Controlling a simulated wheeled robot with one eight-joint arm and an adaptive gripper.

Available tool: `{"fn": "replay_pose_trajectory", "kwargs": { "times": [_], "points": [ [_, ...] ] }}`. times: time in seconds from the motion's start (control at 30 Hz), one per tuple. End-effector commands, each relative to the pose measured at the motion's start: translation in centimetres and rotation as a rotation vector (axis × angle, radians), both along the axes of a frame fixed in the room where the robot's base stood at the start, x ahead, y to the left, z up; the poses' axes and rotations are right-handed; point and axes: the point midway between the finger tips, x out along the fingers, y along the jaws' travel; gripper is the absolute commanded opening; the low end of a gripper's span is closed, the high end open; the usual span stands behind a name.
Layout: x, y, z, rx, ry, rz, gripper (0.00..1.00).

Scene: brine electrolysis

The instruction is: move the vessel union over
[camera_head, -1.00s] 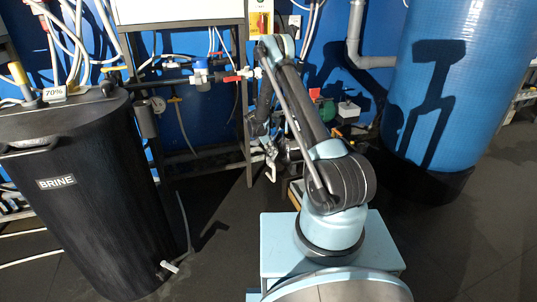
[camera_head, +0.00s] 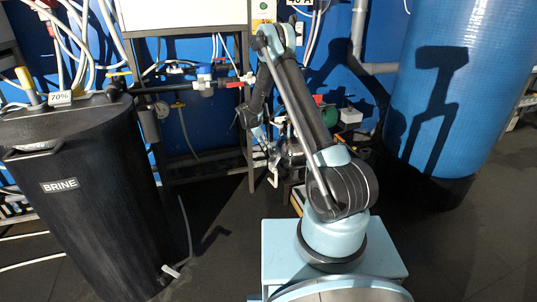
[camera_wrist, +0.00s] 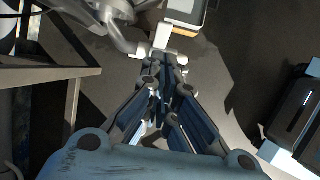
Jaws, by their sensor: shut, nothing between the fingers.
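My gripper (camera_wrist: 165,62) is shut and empty in the wrist view, its fingers together and pointing away from the camera. A pale pipe fitting (camera_wrist: 163,38) lies just beyond the fingertips; I cannot tell whether they touch it. I cannot say for sure that this fitting is the vessel union. A grey metal pipe and rounded body (camera_wrist: 105,14) are at its upper left. In the head view my gripper (camera_head: 271,170) hangs low behind my upper arm, beside metal pipework, small and partly hidden.
A black brine tank (camera_head: 90,210) stands at left and a big blue tank (camera_head: 455,90) at right. A pipe with a red-handled valve (camera_head: 241,81) runs along a dark frame (camera_head: 250,150). A pump with a green part (camera_head: 329,115) is behind my arm. Floor is bare at right.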

Motion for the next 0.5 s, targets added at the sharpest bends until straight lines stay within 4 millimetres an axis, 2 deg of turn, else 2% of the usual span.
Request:
{"fn": "replay_pose_trajectory", "kwargs": {
  "times": [0.1, 0.3, 0.37, 0.5],
  "points": [
    [-0.1, 0.3, 1.7, 0.0, 0.0, 0.0, 0.0],
    [-0.2, 0.4, 3.0, -0.001, 0.0, -0.004, 0.0],
    [-0.3, 0.8, 3.0, -0.008, -0.002, -0.003, 0.0],
    [-0.9, 2.7, 2.1, -0.052, -0.015, 0.001, 0.0]
  ]
}}
